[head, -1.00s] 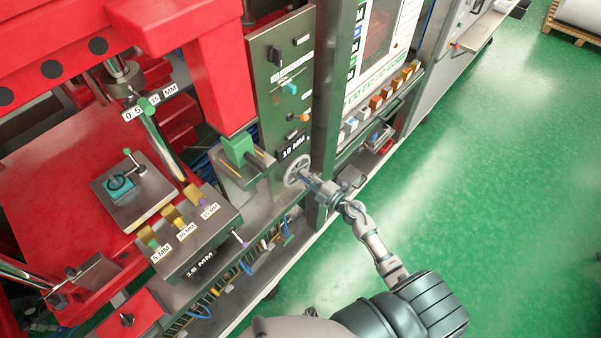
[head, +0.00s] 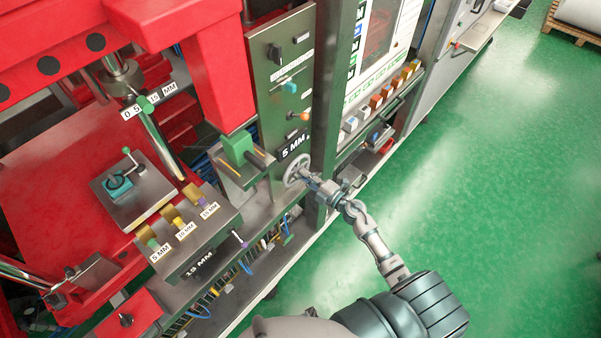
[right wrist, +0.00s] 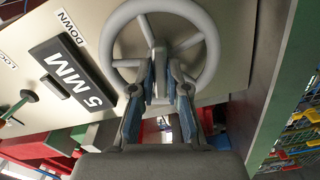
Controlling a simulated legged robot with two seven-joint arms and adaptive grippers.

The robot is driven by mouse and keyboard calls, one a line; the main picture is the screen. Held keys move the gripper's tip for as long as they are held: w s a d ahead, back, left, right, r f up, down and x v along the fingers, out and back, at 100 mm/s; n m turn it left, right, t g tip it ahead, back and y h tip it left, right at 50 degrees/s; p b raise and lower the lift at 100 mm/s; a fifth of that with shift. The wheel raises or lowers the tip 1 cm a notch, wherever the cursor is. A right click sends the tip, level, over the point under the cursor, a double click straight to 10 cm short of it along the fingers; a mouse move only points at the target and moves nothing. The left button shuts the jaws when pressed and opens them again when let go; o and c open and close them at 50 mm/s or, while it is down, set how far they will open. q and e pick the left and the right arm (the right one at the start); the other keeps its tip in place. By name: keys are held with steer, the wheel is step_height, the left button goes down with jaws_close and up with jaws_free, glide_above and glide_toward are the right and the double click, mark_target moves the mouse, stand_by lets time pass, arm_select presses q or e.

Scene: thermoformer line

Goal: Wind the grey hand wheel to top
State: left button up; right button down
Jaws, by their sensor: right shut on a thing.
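The grey hand wheel (head: 297,173) is on the dark panel of the red machine, in the middle of the head view. It also shows at the top of the right wrist view (right wrist: 207,62), with its rim and spokes plain. My right gripper (head: 309,180) is shut on the hand wheel; in the right wrist view its two fingers (right wrist: 160,85) close around a part at the wheel's lower middle. The display (head: 293,146) above the wheel reads 5 MM; it also shows in the right wrist view (right wrist: 72,73), near a DOWN label. My left gripper is not in view.
A green block (head: 237,148) on a metal ledge sits left of the wheel. A grey post (head: 328,110) stands close to its right. Buttons and a screen panel (head: 380,50) lie beyond. The green floor (head: 500,200) at right is clear.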

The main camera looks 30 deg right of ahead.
steer(key=shift+s+a+f+n, duration=0.1)
steer(key=shift+f+n, duration=0.15)
steer(key=shift+n, duration=0.45)
steer(key=shift+f+n+b, duration=0.1)
steer(key=shift+n+b, duration=0.4)
steer(key=shift+n, duration=0.3)
steer(key=c, duration=1.1)
jaws_free()
steer(key=shift+r, duration=0.25)
